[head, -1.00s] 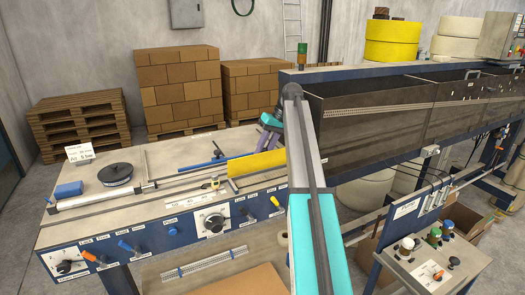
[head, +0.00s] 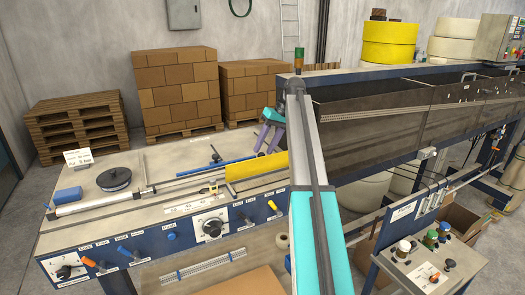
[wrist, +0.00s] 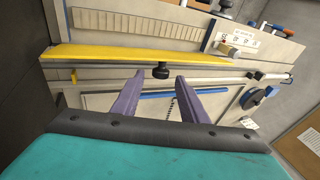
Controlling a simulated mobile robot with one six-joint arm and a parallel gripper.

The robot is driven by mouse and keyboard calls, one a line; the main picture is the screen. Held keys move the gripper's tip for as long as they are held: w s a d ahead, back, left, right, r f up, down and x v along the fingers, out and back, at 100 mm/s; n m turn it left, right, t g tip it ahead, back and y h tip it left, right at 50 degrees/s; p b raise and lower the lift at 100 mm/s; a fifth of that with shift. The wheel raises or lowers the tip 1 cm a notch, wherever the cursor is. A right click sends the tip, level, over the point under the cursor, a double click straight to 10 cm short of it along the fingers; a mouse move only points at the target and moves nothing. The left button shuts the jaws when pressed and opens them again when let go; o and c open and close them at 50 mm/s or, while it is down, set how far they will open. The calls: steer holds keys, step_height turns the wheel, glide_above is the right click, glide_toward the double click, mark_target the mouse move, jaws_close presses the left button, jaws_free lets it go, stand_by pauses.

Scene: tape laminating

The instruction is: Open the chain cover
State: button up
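The chain cover seems to be the long yellow panel (head: 256,172) on the machine's worktop, left of my arm in the head view. In the wrist view the yellow panel (wrist: 150,52) runs across the upper part, with a black knob (wrist: 160,71) at its lower edge. My gripper (wrist: 157,92) is open, its two purple fingers apart and empty. In the wrist view the knob appears between the fingertips, a little beyond them. In the head view my gripper (head: 265,140) is above and behind the panel. I cannot tell any contact.
The worktop (head: 140,166) also bears a black disc (head: 114,178), a blue block (head: 68,195) and a blue bar (head: 204,170). Knobs and levers line its front panel. A long dark trough (head: 380,118) stands to the right. Stacked boxes (head: 176,90) are behind.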

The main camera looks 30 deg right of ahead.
steer(key=p+v, duration=0.1)
steer(key=v, duration=0.8)
steer(key=shift+r+p, duration=0.15)
steer(key=shift+p, duration=0.2)
